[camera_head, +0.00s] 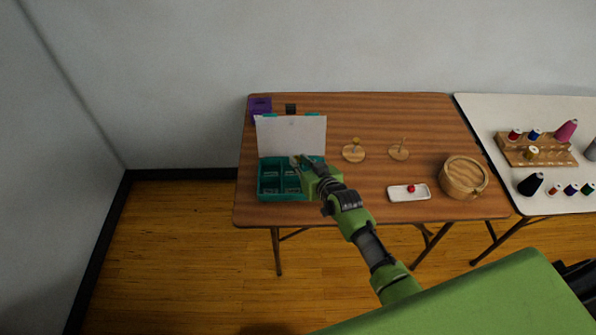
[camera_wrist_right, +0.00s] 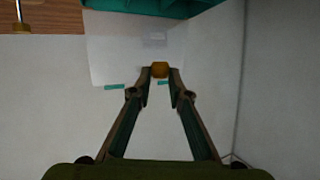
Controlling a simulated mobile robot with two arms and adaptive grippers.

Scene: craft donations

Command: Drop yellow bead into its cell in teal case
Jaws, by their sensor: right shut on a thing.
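The yellow bead (camera_wrist_right: 160,69) is pinched between the fingertips of my right gripper (camera_wrist_right: 160,72) in the right wrist view. In the head view my right gripper (camera_head: 299,162) is over the teal case (camera_head: 262,184), near its back right cells, and the bead cannot be made out there. The case is open, with its pale lid (camera_head: 290,136) standing up behind the cells. A teal edge (camera_wrist_right: 150,10) and the pale lid (camera_wrist_right: 110,50) also show in the wrist view. The gripper and arm hide the case's right side. My left gripper is not in view.
Two wooden discs with pegs (camera_head: 353,155) (camera_head: 399,154) stand right of the case. A white tray (camera_head: 400,196) holds a red bead (camera_head: 411,188). A round wooden box (camera_head: 464,177) is farther right. A purple box (camera_head: 260,105) and a small black object (camera_head: 291,109) are behind the lid.

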